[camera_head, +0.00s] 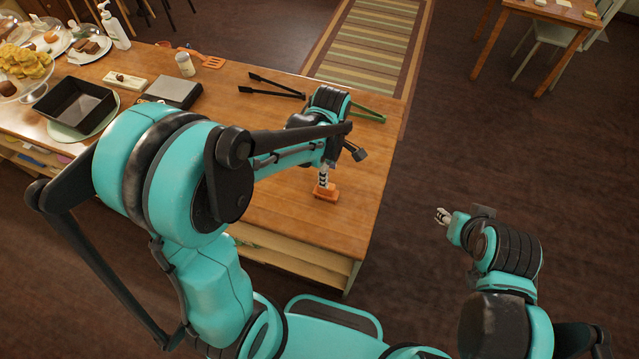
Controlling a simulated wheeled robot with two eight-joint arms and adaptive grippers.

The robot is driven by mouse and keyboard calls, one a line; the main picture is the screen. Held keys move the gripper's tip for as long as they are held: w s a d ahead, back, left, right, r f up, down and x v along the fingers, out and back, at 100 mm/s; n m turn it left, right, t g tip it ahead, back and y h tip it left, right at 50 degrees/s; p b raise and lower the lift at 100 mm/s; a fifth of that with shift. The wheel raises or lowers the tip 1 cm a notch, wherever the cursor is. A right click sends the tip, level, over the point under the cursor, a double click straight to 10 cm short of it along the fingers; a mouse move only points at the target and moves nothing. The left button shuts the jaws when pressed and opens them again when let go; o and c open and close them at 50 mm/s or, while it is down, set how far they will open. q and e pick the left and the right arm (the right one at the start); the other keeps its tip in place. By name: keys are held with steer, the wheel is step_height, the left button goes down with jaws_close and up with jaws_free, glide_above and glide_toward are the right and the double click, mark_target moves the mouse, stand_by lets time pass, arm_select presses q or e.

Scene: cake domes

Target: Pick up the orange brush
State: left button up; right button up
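The orange brush (329,195) is near the right end of the wooden table, not far from its edge. My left gripper (323,180) points down right at the brush, and its fingers overlap the brush's upper part. I cannot tell whether the fingers are closed on it or whether it is lifted. My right gripper (441,215) is off the table's right side, over the dark floor and away from the brush. Its fingers are too small to judge how far apart they are.
On the wooden table (352,228), black tongs (272,85) and green-handled tongs (369,113) lie behind my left gripper. A grey scale-like box (174,91), a jar (185,65), an orange spatula (207,61) and a black baking pan (75,105) stand left. The table's right front is clear.

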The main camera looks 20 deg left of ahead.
mark_target(326, 191)
arm_select(q)
step_height(326, 191, down, 8)
steer(key=shift+a+r+b, duration=0.1)
steer(key=shift+a+b, duration=0.05)
steer(key=shift+b, duration=0.75)
jaws_close()
